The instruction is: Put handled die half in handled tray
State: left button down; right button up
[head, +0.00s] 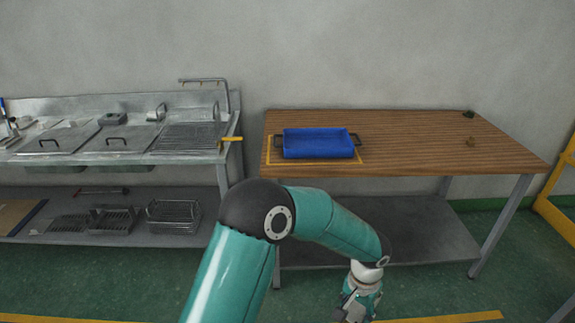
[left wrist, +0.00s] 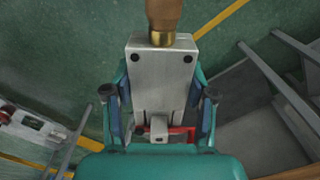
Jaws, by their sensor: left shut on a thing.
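The handled tray (head: 318,154) is blue and empty, with a dark handle at each end. It sits inside a yellow outline at the left of the wooden table. My left gripper (head: 358,303) is low in front of the table, near the bottom edge of the head view. In the left wrist view, my left gripper (left wrist: 159,98) is shut on the handled die half (left wrist: 160,78), a grey metal block with two dark holes. Its wooden handle with a brass collar points up in that view, and its end is cut off. My right gripper is out of view.
A steel bench (head: 130,140) with lids and a rack stands at the left. A yellow frame (head: 556,215) stands at the right edge.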

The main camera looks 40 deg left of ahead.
aim_at(316, 146)
jog(key=u, duration=0.9)
jog(key=i, duration=1)
jog(key=u, duration=0.1)
